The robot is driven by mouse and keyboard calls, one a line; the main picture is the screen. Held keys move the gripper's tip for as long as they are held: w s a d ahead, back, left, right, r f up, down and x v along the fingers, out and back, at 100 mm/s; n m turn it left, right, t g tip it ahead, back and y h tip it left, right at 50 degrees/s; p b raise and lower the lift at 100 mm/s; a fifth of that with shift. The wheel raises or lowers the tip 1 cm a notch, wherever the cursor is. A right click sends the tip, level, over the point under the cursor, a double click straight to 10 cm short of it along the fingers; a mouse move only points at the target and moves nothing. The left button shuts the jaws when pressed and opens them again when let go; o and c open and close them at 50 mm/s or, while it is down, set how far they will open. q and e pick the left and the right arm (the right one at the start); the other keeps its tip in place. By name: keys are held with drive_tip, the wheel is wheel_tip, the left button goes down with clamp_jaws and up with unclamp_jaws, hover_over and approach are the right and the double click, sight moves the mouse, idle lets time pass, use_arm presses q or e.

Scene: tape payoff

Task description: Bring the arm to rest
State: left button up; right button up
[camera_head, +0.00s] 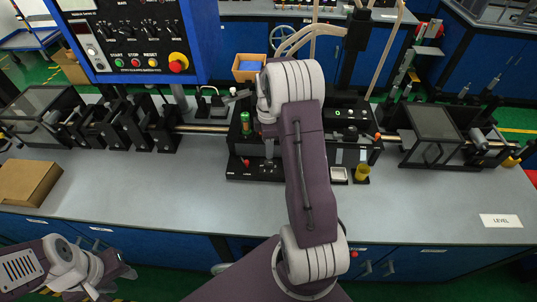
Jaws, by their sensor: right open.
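My right arm rises from the bottom middle and reaches over the machine on the bench. Its forearm hides part of the machine's centre. My right gripper (268,150) hangs at the left of the wrist, over the black central base (255,172), small and partly hidden; it is open, with nothing seen in it. Whether it touches the machine I cannot tell. My left arm is folded low at the left, in front of the bench. Its gripper (122,272) is small and unclear, apart from the bench things.
The grey bench (130,205) has clear room along its front. A blue control panel (135,40) stands at the upper left. A cardboard box (27,182) lies at the left edge. A small bin (247,66) with blue contents is behind the machine. A LEVEL card (501,220) lies at the right.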

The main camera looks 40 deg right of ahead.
drive_tip(key=shift+r, duration=0.25)
idle(0.3)
drive_tip(key=s+a+r+n+t, duration=0.15)
drive_tip(key=a+r, duration=0.45)
drive_tip(key=a, duration=0.6)
drive_tip(key=s+a+f+m, duration=0.2)
drive_tip(key=s+a+m, duration=0.1)
drive_tip(key=s+m, duration=0.3)
drive_tip(key=s+a+f+m, duration=0.2)
drive_tip(key=s+a+m, duration=0.1)
drive_tip(key=s+m, duration=0.4)
drive_tip(key=shift+s+a+m, duration=0.15)
drive_tip(key=shift+a+m, duration=0.1)
drive_tip(key=shift+m, duration=0.2)
